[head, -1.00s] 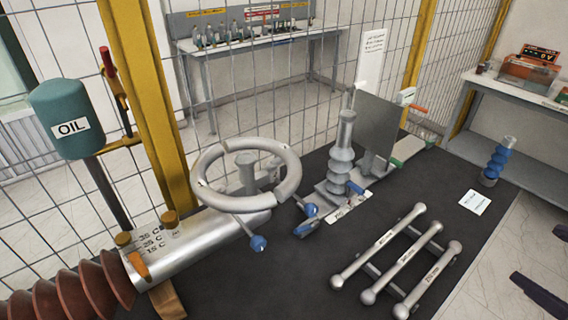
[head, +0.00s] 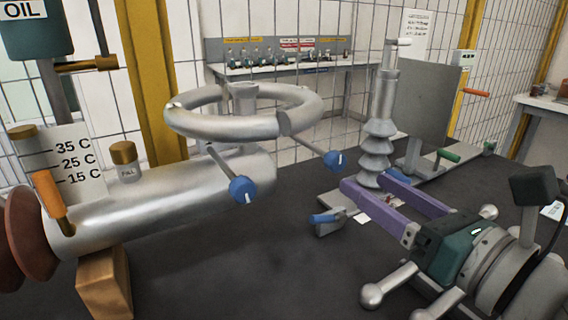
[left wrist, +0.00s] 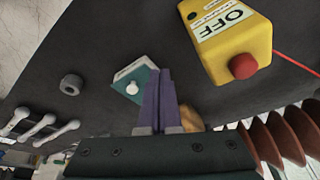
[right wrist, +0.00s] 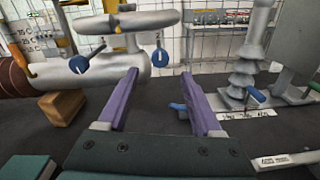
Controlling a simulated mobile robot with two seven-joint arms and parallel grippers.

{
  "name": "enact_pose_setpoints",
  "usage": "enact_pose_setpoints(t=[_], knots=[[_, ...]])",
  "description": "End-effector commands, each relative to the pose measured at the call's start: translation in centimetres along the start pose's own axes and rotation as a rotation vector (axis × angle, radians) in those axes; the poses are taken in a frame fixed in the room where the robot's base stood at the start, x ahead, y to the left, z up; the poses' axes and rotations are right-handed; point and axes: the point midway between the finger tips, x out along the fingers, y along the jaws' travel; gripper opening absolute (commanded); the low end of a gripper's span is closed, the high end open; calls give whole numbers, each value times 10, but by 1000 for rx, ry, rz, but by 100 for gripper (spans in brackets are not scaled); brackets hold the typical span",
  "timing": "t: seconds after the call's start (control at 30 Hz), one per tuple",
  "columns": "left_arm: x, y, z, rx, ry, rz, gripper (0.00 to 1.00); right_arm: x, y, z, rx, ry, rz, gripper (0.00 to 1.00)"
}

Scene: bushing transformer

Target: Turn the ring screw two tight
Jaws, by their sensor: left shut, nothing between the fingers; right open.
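A grey ring (head: 190,122) sits above a silver cylinder (head: 190,195). Two screws with blue knobs stick out below it: a left knob (head: 242,189) and a right knob (head: 333,160). My left gripper (left wrist: 158,72) is shut and empty, away from the ring.
A grey ribbed insulator (head: 377,150) stands right of the ring, with a blue-handled clamp (head: 326,218) at its base. Silver ball-ended bars (head: 385,286) lie partly behind my right arm. The left wrist view shows a yellow OFF box (left wrist: 228,40) with a red button.

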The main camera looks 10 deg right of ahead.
Motion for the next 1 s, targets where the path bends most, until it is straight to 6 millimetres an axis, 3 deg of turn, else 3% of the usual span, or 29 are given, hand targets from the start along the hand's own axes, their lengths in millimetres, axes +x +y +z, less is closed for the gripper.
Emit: enact_pose_setpoints(t=[0.3, 0.5, 0.87, 1.0], knots=[[-3, -2, -1, 4, 0, -4, 0, 58, 0, 2, 6, -4, -1, 67], [0, -3, 1, 9, -1, -8, 0, 81, 0, 2, 6, -3, -2, 67], [0, -3, 1, 10, -1, -9, 0, 88, 0, 2, 6, -1, -2, 67], [0, -3, 1, 10, -1, -8, 0, 87, 0, 2, 6, -1, -2, 54]])
